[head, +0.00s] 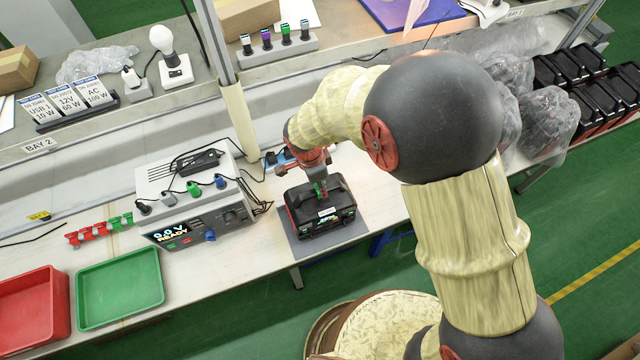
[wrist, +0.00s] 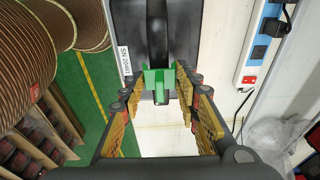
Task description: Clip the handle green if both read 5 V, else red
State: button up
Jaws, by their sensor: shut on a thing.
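A black power station (head: 322,218) with red corners and a top handle stands on a grey mat (head: 352,236). My gripper (head: 319,184) points down over it. It is shut on a green clip (head: 321,188), which also shows in the wrist view (wrist: 159,82) between my fingertips (wrist: 160,92). The clip is at the black handle (wrist: 157,30); I cannot tell whether it is fully seated. The tester (head: 200,215) left of the power station shows "0.0 V READY". Several red clips (head: 87,233) and green clips (head: 121,220) lie on the bench.
A green tray (head: 120,286) and a red tray (head: 32,310) sit at the bench's front left. A power strip (wrist: 259,45) and cables lie behind the power station. A post (head: 238,120) rises behind the tester. Black units (head: 592,90) stand at the right.

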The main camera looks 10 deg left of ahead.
jog(key=shift+f+b, duration=0.55)
jog(key=shift+b, duration=0.05)
dwell(0.3)
jog(key=o, duration=0.9)
jog(key=r, duration=0.4)
jog(key=a+r, duration=0.1)
jog(key=r, duration=0.3)
jog(key=s+r, duration=0.1)
jog(key=r, duration=0.3)
jog(key=shift+a, duration=0.25)
